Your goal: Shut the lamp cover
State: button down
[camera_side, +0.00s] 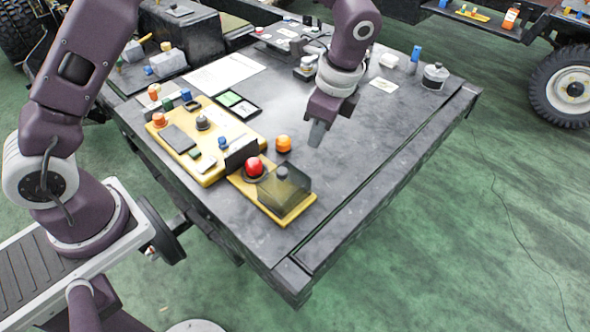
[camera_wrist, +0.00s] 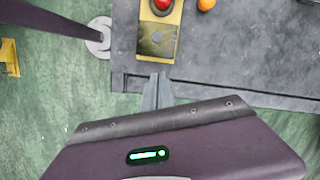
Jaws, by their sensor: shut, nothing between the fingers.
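A smoky see-through cover (camera_side: 290,193) sits at the near right end of a yellow panel (camera_side: 270,213), with a small grey knob showing through it. A red dome lamp (camera_side: 254,167) on the same panel stands uncovered just left of the cover. In the wrist view, the cover (camera_wrist: 155,40) shows as a dark patch beyond my fingers, with the red lamp (camera_wrist: 161,4) at the top edge. My gripper (camera_side: 317,134) is shut and empty, pointing down above the table, apart from the cover. Its fingers (camera_wrist: 160,78) show at the wrist view's middle.
An orange knob (camera_side: 283,143) stands behind the panel. A dark upright plate (camera_side: 240,153) stands left of the red lamp. A larger yellow board (camera_side: 205,165) with several buttons lies further left. The table (camera_side: 400,130) is mostly clear to the right; a jar (camera_side: 435,77) stands far right.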

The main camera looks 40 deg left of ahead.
notch_tip(320, 180, down, 4)
jog(key=d+m, duration=0.1)
send_over(291, 183)
jog(key=d, duration=0.2)
jog(key=shift+g, duration=0.3)
jog(key=x, duration=0.3)
jog(key=d+x, duration=0.1)
jog(key=x, duration=0.2)
jog(key=w+d+x, duration=0.1)
jog(key=x, duration=0.2)
jog(key=shift+a+f, duration=0.1)
jog(key=shift+f, duration=0.45)
jog(key=shift+a, duration=0.35)
jog(key=a, duration=1.2)
jog(key=shift+a, duration=0.3)
